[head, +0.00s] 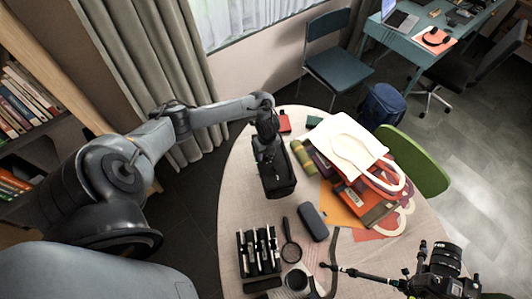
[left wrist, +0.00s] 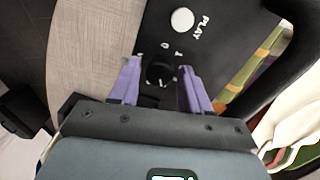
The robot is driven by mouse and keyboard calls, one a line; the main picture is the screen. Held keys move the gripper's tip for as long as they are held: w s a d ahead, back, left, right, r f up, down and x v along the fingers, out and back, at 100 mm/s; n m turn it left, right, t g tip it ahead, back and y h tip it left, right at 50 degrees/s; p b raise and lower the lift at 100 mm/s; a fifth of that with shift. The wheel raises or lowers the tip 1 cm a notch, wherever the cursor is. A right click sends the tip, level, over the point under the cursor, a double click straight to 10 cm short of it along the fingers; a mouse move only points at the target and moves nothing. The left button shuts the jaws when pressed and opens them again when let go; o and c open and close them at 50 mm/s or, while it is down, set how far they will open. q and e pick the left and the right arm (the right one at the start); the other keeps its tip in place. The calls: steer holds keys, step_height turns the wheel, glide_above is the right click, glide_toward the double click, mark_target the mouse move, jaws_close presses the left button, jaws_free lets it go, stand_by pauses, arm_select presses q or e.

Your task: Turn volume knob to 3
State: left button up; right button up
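The black device (left wrist: 215,50) fills the upper middle of the left wrist view, with a white round button (left wrist: 182,20) marked PLAY. Its black round volume knob (left wrist: 160,72) has small white marks and the digits 0 and 1 near its rim. Other numbers and the pointer cannot be read. My left gripper (left wrist: 160,78) has its two purple fingers on either side of the knob, apparently with small gaps. In the head view my left gripper (head: 272,158) is over the dark device (head: 278,185) on the table, and its fingers are hard to make out. My right gripper is not in view.
The round table (head: 233,200) also bears a dark rack (head: 258,250), a magnifying glass (head: 290,250), a dark case (head: 313,222) and a camera on a small tripod (head: 440,268). A bag (head: 350,145) and books lie right of the device. The table's left side is bare.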

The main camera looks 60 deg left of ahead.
arm_select(q)
steer(key=c, duration=0.7)
steer(key=shift+r+n+p, duration=0.2)
steer(key=shift+n+p, duration=0.6)
steer(key=shift+p, duration=0.2)
steer(key=shift+c, duration=0.2)
steer(key=shift+n+p, duration=1.1)
steer(key=shift+p, duration=0.05)
steer(key=n+p, duration=0.2)
steer(key=n, duration=0.1)
steer(key=shift+p, duration=0.3)
steer(key=shift+f+n+p, duration=0.15)
steer(key=shift+n+p, duration=0.15)
steer(key=shift+n, duration=0.2)
steer(key=o, duration=1)
steer(key=shift+o, duration=0.2)
